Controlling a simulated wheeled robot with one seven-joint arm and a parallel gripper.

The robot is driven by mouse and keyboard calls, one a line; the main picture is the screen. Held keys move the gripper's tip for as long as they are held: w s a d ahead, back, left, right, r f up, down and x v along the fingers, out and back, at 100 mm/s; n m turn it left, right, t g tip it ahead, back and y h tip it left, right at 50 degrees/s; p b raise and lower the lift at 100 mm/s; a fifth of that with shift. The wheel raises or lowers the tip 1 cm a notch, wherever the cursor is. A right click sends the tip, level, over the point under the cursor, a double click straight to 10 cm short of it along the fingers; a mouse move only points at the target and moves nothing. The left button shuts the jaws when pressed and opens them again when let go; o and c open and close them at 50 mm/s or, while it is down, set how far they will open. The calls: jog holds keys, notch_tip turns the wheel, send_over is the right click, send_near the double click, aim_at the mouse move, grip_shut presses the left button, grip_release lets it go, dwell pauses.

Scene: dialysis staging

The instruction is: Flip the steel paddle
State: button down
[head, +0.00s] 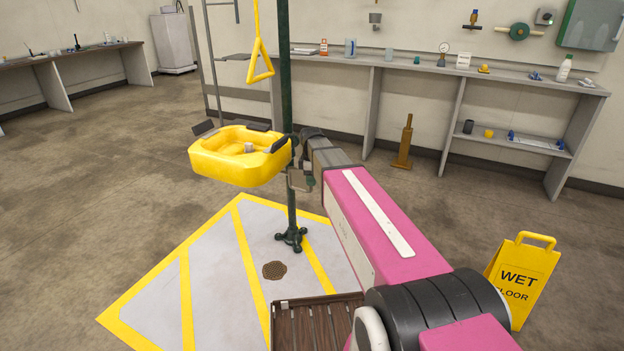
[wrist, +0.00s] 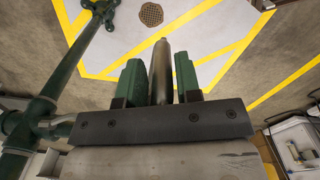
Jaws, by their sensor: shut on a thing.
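The steel paddle (wrist: 161,72) shows in the wrist view as a grey rounded bar pointing away from my gripper. My gripper (wrist: 159,62) has its two green fingers on either side of the bar and is shut on it. In the head view my gripper (head: 298,150) is at the right side of the yellow eyewash bowl (head: 225,170), close to the dark green upright pipe (head: 291,205). The paddle cannot be made out clearly there, as my arm and the fittings crowd that spot.
A yellow pull handle (head: 260,62) hangs above the bowl. A striped floor area with a drain (head: 274,270) lies below. A yellow wet-floor sign (head: 522,280) stands at right. A shelf bench (head: 430,68) lines the back wall. The floor at left is clear.

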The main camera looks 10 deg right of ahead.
jog(key=shift+s+a, duration=0.35)
jog(key=shift+a, duration=0.05)
jog(key=c, duration=1)
grip_release()
jog(key=shift+a, duration=0.1)
jog(key=shift+r, duration=0.1)
notch_tip(320, 180, up, 11)
jog(key=shift+w+f, duration=0.1)
jog(key=shift+f, duration=0.1)
